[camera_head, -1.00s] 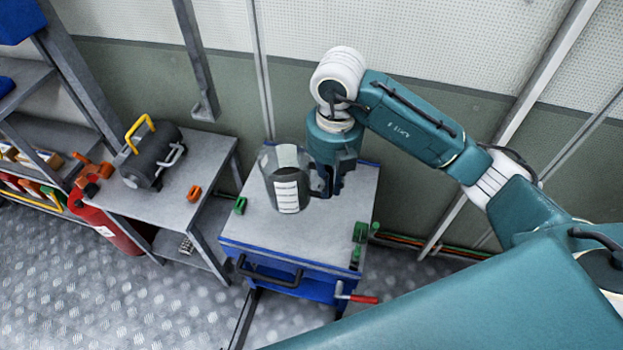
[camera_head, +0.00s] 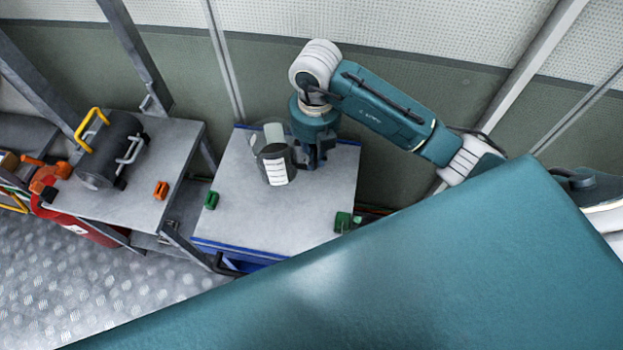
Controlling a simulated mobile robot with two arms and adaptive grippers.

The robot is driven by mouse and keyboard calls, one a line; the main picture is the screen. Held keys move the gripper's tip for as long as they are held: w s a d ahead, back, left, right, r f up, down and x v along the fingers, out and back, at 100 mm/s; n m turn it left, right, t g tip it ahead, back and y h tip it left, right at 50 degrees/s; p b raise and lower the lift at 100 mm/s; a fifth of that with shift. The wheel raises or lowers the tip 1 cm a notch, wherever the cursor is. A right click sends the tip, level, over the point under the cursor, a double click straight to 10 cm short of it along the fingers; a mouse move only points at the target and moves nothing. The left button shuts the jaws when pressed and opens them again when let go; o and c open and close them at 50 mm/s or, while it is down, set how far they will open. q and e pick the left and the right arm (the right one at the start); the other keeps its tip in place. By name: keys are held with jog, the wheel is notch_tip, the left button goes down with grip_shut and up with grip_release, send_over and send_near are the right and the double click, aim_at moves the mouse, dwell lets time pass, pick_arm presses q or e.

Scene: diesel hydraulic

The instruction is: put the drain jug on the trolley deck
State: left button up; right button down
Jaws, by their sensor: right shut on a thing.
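The drain jug (camera_head: 275,168), a dark grey see-through vessel with a white label, is upright over the back middle of the trolley deck (camera_head: 255,222). My right gripper (camera_head: 302,165) is shut on the jug at its right side, with the arm coming in from the right. I cannot tell whether the jug's base touches the deck or hangs just above it. The deck is a flat light grey top with blue edges. My left gripper is not in view.
Green clips sit at the deck's left edge (camera_head: 211,200) and right edge (camera_head: 343,222). Left of the trolley stands a grey bench (camera_head: 165,155) with a dark cylinder (camera_head: 110,148) and an orange block (camera_head: 161,190). The deck around the jug is clear. My own teal body hides the lower right.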

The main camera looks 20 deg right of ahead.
notch_tip(320, 180, down, 11)
jog(key=shift+r, duration=0.1)
jog(key=c, duration=1.8)
grip_release()
jog(key=shift+o, duration=0.2)
notch_tip(320, 180, up, 11)
jog(key=shift+f+b, duration=0.2)
jog(key=shift+b, duration=0.15)
jog(key=shift+r, duration=0.75)
jog(key=shift+f, duration=0.1)
